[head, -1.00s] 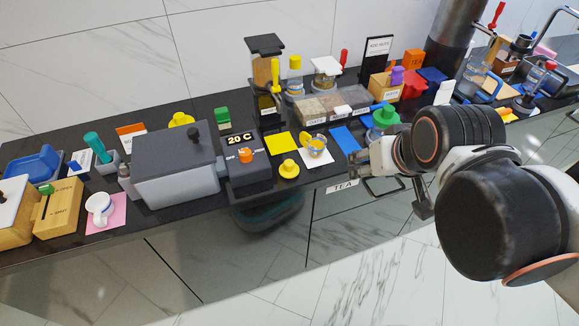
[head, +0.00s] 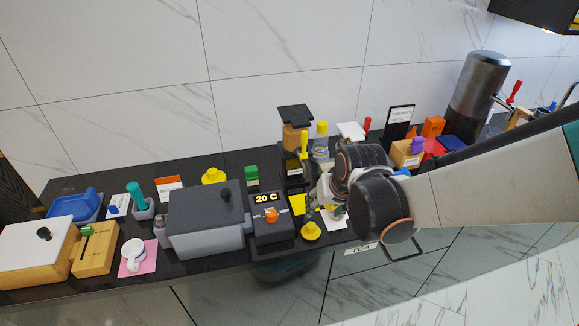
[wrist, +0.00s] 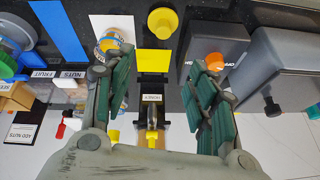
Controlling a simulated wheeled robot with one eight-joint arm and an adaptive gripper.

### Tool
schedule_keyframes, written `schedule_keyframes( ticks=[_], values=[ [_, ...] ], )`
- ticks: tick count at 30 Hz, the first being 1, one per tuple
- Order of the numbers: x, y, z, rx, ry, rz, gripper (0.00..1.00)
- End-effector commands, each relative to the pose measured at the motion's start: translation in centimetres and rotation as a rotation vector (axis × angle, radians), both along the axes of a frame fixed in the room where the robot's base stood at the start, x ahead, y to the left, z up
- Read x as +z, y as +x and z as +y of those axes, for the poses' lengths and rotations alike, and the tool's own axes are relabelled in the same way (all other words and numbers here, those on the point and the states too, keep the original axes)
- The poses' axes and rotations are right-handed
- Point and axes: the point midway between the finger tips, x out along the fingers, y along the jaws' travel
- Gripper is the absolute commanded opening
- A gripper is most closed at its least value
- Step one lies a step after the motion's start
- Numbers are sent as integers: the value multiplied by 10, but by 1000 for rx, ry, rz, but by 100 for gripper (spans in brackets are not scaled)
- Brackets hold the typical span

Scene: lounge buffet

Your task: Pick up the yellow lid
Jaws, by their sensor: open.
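A round yellow lid with a knob (head: 311,231) lies at the front edge of the dark counter, just right of the grey "20 C" box. It also shows at the top of the wrist view (wrist: 162,21). A second yellow knobbed piece (head: 214,176) stands behind the large grey box. My gripper (head: 318,197) is above the counter behind and slightly right of the front lid, partly hidden by my arm. In the wrist view my gripper (wrist: 158,65) is open, with nothing held between its fingers; the lid lies beyond the fingertips.
The "20 C" box (head: 270,222) with an orange knob stands close left of the lid. A yellow square (wrist: 154,62) lies behind it. A glass cup (wrist: 112,40) on a white card is beside it. The honey stand (wrist: 152,100) is under the fingers.

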Motion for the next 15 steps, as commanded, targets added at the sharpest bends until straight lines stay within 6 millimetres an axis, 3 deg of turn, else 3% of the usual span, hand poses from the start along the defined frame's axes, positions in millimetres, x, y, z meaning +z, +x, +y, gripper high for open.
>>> schedule_keyframes(
  ticks=[5, 10, 15],
  values=[
    [-14, 0, 27, 128, -80, 17, 52],
    [-25, 0, 32, 174, -117, 20, 52],
    [-51, 10, 34, 173, -116, 21, 52]
  ],
)
